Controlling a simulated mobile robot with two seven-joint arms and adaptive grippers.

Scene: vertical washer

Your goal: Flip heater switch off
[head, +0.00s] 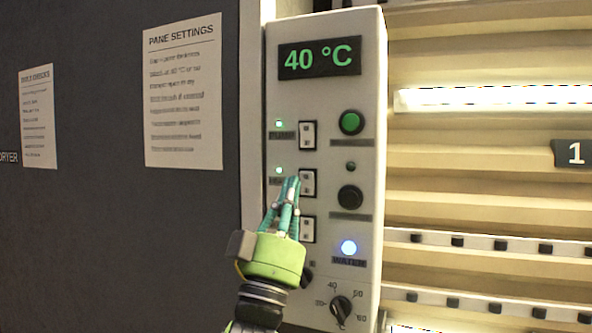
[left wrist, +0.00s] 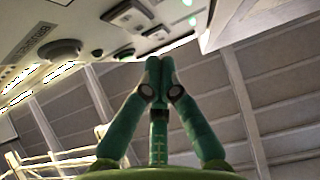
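The white control panel (head: 372,105) carries a column of three rocker switches: a top switch (head: 308,135), a middle switch (head: 309,183) and a bottom switch (head: 308,230). Green lamps glow left of the top and middle switches; their labels are too blurred to read, so I cannot tell which switch is the heater's. My left gripper (head: 292,182) is in front of the panel, fingertips at the left edge of the middle switch; contact cannot be told. In the left wrist view its fingertips (left wrist: 158,64) are together, with nothing between them. My right gripper is not in view.
The panel also has a 40 °C display (head: 319,58), a lit green button (head: 350,122), a black button (head: 349,197), a lit blue water lamp (head: 348,247) and a dial (head: 341,308). A dark wall with paper notices (head: 183,95) stands left; slatted racks (head: 480,160) stand right.

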